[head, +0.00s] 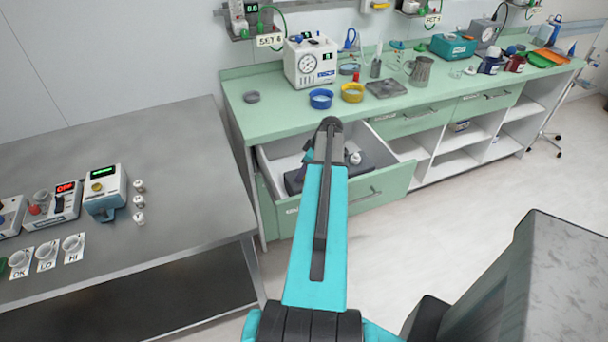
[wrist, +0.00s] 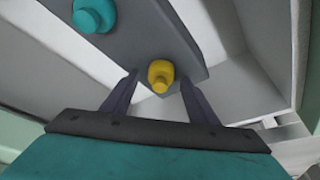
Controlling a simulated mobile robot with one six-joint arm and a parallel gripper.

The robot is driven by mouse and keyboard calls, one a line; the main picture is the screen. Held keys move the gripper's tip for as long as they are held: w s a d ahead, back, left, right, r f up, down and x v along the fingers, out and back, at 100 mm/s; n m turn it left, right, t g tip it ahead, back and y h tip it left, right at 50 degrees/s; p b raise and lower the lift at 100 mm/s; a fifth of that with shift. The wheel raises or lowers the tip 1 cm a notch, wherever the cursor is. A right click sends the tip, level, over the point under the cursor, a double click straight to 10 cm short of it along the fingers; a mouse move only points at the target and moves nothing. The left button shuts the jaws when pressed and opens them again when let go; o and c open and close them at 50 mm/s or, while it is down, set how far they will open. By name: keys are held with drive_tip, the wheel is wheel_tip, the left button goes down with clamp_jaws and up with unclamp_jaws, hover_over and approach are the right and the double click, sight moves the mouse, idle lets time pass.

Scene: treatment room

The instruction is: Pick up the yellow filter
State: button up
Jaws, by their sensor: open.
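The yellow filter (wrist: 160,76) sits on a dark grey holder (wrist: 150,35) inside the open drawer in the wrist view. My gripper (wrist: 158,80) is open, with one finger on each side of the yellow filter and a visible gap to both. I cannot tell how far above the filter the fingertips are. A teal filter (wrist: 94,15) sits on the same holder to the upper left.
The open drawer (head: 386,192) has a raised front and side walls close to my gripper. Above it, the green counter (head: 290,115) carries a blue ring (head: 321,98), a yellow ring (head: 352,92) and a white gauge box (head: 311,62). A steel table (head: 190,190) stands at left.

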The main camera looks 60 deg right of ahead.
idle(0.3)
drive_tip(key=c, duration=1.1)
drive_tip(key=shift+r, duration=0.15)
drive_tip(key=shift+r+b, duration=1.35)
drive_tip(key=shift+r, duration=3.55)
drive_tip(key=shift+w, duration=0.1)
